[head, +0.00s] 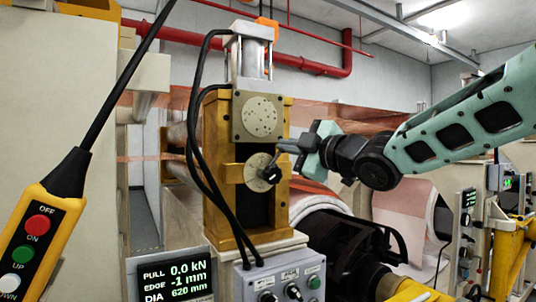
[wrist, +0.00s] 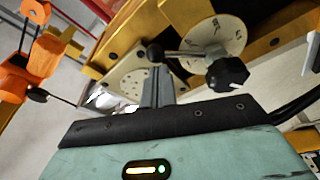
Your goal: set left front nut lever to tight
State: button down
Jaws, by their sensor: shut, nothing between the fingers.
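The nut lever is a silver rod with a black ball end (wrist: 155,52), in the wrist view. It runs right from the ball to a pale marked dial plate (wrist: 222,32). A black lobed knob (wrist: 228,73) sits in front of that plate. My gripper (head: 281,146) is shut and empty, reaching in from the right. In the wrist view its fingertips (wrist: 158,70) are right by the ball; I cannot tell if they touch.
A grey plate with a speckled disc (head: 262,116) is above the dial. Black hoses (head: 198,150) hang left of the yellow block. A control panel (head: 285,284) with knobs and a readout (head: 172,281) stand below. A yellow pendant (head: 42,235) hangs at front left.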

jog(key=f+m+t+b, duration=0.1)
jog(key=m+b, duration=0.2)
jog(key=w+d+f+m+t+b, duration=0.1)
jog(key=f+m+b, duration=0.1)
jog(key=m+b, duration=0.1)
jog(key=d+f+m+h+b, duration=0.1)
jog(key=m+b, duration=0.2)
jog(key=m, duration=0.1)
jog(key=shift+w+d+f+t, duration=0.25)
jog(key=shift+w+f+t, duration=0.1)
jog(key=shift+f+t, duration=0.05)
jog(key=shift+m, duration=0.3)
